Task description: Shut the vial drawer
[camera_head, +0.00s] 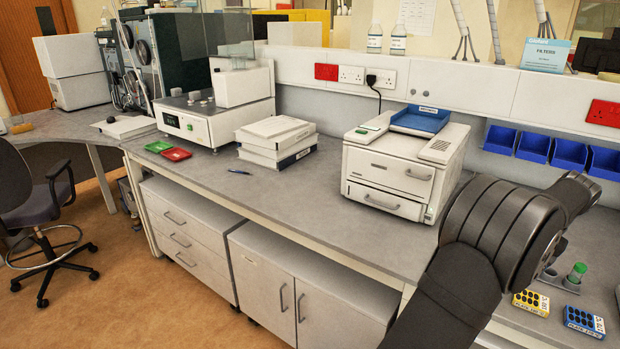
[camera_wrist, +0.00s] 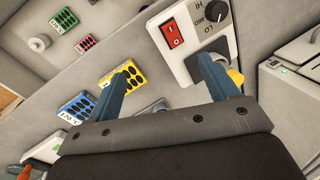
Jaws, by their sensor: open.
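A white printer-like machine (camera_head: 400,165) stands on the bench, with two handled fronts, one above the other. I see no label naming either as the vial drawer. The lower front (camera_head: 382,201) seems to stick out slightly, but I cannot tell how far. Part of a pale machine (camera_wrist: 290,75), probably the same one, shows at the right edge of the wrist view. My gripper (camera_wrist: 167,62) is open, with two blue fingers wide apart and nothing held between them. It is over the bench, away from that machine's front. The head view does not show my gripper, only my dark arm.
A switch box (camera_wrist: 185,35) with a red rocker and dial is close beyond the fingers. Yellow (camera_head: 530,302) and blue (camera_head: 584,321) vial blocks lie at the right. White binders (camera_head: 277,142) are left of the machine. Bench before it is clear.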

